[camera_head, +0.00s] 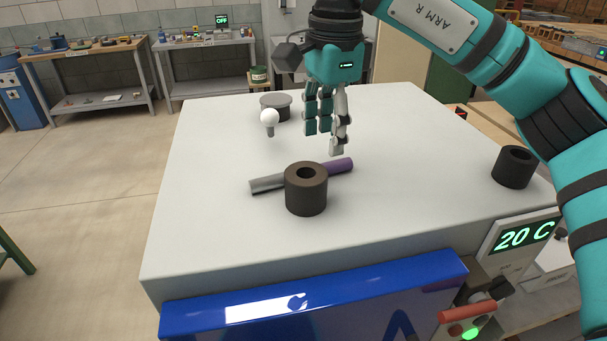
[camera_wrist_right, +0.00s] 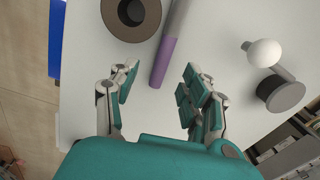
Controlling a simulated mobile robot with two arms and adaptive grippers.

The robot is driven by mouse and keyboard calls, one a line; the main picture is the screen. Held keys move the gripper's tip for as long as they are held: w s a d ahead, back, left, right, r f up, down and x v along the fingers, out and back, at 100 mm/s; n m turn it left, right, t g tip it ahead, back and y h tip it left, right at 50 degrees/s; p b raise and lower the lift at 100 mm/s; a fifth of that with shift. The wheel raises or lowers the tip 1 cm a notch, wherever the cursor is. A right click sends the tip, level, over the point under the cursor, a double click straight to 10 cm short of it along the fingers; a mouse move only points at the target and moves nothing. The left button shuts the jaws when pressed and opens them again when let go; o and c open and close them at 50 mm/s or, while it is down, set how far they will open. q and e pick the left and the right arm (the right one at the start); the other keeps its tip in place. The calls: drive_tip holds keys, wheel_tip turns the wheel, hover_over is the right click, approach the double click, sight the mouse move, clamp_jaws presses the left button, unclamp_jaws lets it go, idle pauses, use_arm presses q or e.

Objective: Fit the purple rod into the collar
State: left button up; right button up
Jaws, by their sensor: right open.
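The rod, purple (camera_head: 341,166) at one end and grey metal at the other (camera_head: 266,184), lies flat on the white top. A dark hollow collar (camera_head: 306,197) stands upright in front of it and hides its middle; the rod is beside the collar, not in it. A second dark hollow collar (camera_head: 514,168) stands near the right edge. My right gripper (camera_head: 325,142) is open and empty, pointing down above the rod's purple end. In the right wrist view, the purple end (camera_wrist_right: 164,60) lies between the open fingers (camera_wrist_right: 157,88). My left gripper is out of view.
A blue front panel (camera_head: 380,285) and a 20 C display (camera_head: 524,237) sit below the top's front edge. The top's left side is clear.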

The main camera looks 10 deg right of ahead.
drive_tip(key=shift+f, duration=0.55)
drive_tip(key=shift+f+p, duration=0.25)
drive_tip(key=shift+p, duration=0.15)
drive_tip(key=f+p, duration=0.1)
drive_tip(key=f, duration=0.1)
drive_tip(key=f+p, duration=0.1)
drive_tip(key=shift+w+f, duration=0.2)
drive_tip(key=shift+f, duration=0.6)
drive_tip(key=shift+a, duration=0.1)
drive_tip(key=shift+c, duration=1.1)
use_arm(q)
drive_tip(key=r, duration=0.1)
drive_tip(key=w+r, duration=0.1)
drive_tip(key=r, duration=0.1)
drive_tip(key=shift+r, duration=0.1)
use_arm(e)
clamp_jaws()
